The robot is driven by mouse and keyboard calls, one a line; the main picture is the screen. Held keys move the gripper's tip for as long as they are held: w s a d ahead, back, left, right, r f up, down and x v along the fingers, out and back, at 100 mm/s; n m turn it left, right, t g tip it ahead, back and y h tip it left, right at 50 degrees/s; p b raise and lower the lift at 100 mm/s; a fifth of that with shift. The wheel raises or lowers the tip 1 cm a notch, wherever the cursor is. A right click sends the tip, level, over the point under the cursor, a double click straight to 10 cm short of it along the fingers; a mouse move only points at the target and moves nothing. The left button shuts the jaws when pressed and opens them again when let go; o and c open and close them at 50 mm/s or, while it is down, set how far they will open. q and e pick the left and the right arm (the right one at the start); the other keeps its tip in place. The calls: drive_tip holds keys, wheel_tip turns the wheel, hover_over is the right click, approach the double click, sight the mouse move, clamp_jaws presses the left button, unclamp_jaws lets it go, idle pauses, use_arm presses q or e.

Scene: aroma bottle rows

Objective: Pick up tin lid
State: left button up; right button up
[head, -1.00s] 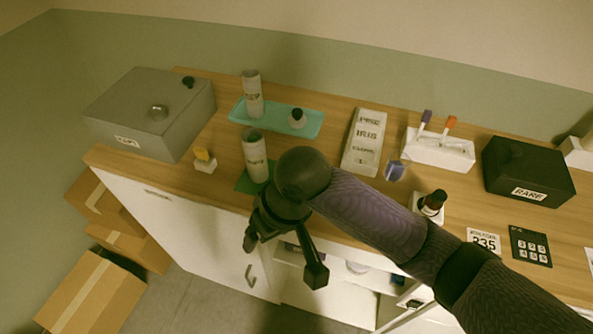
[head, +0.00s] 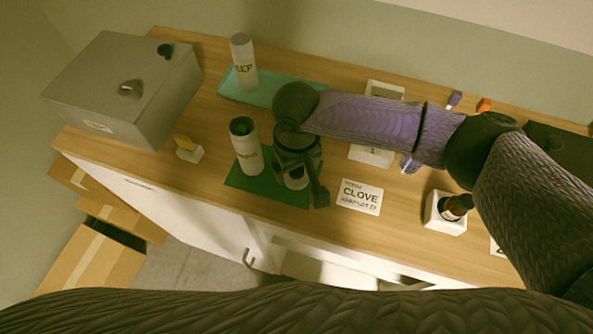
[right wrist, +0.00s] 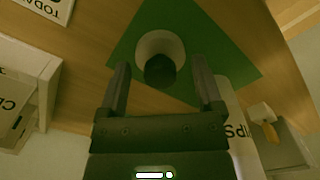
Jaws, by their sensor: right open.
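My right gripper (head: 297,182) is open and points down over the green mat (head: 240,180). In the right wrist view its fingers (right wrist: 160,66) stand on either side of a small white round piece with a dark top (right wrist: 160,70). That piece stands on the green mat (right wrist: 195,30) and is mostly hidden by the gripper in the head view. I cannot tell whether the fingers touch it. My left gripper is out of view.
A pale cylinder (head: 247,150) stands close left of my right gripper on the mat. Another cylinder (head: 243,62) stands on the teal tray (head: 268,92) behind. A clove card (head: 359,197) and a bottle in a white holder (head: 446,215) lie to the right.

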drive_tip(key=shift+f, duration=0.25)
drive_tip(key=shift+c, duration=0.3)
drive_tip(key=c, duration=0.9)
drive_tip(key=shift+c, duration=0.8)
